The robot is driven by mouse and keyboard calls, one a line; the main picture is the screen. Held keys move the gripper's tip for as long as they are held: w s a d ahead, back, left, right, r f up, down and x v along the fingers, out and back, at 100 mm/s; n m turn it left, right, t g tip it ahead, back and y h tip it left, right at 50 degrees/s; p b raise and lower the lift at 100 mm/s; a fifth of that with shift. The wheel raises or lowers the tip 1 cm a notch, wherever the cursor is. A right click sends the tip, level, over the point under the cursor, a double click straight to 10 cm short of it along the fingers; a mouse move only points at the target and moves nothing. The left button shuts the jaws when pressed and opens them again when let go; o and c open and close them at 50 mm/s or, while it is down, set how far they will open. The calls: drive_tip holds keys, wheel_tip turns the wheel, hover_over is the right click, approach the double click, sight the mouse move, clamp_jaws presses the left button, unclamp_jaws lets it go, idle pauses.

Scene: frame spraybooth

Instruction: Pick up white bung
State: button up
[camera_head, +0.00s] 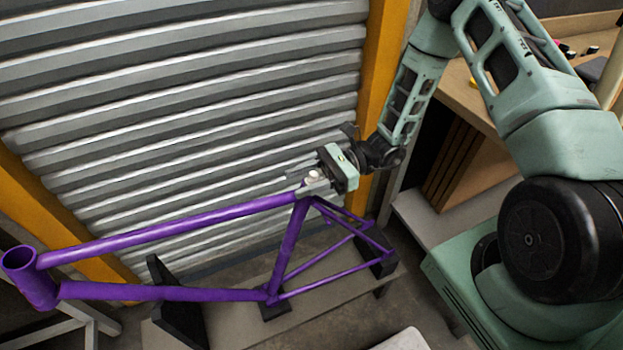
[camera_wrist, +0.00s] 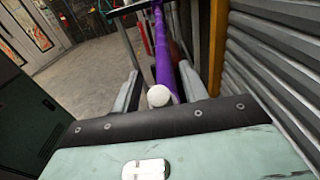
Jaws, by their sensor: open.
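The white bung (camera_head: 313,176) is a small round white piece at the top of the purple frame's seat tube. In the wrist view the white bung (camera_wrist: 158,96) shows as a white disc between my two fingers. My gripper (camera_head: 307,180) is open at the top of the seat tube, with a finger on either side of the bung. In the wrist view my gripper (camera_wrist: 160,88) has a visible gap between each finger and the bung.
The frame rests on black supports (camera_head: 175,300) on a grey bench (camera_head: 335,297). A corrugated metal shutter (camera_head: 190,90) stands close behind, with a yellow post (camera_head: 380,70) at its right. A wooden workbench (camera_head: 480,95) stands at the right.

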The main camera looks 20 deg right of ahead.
clamp_jaws()
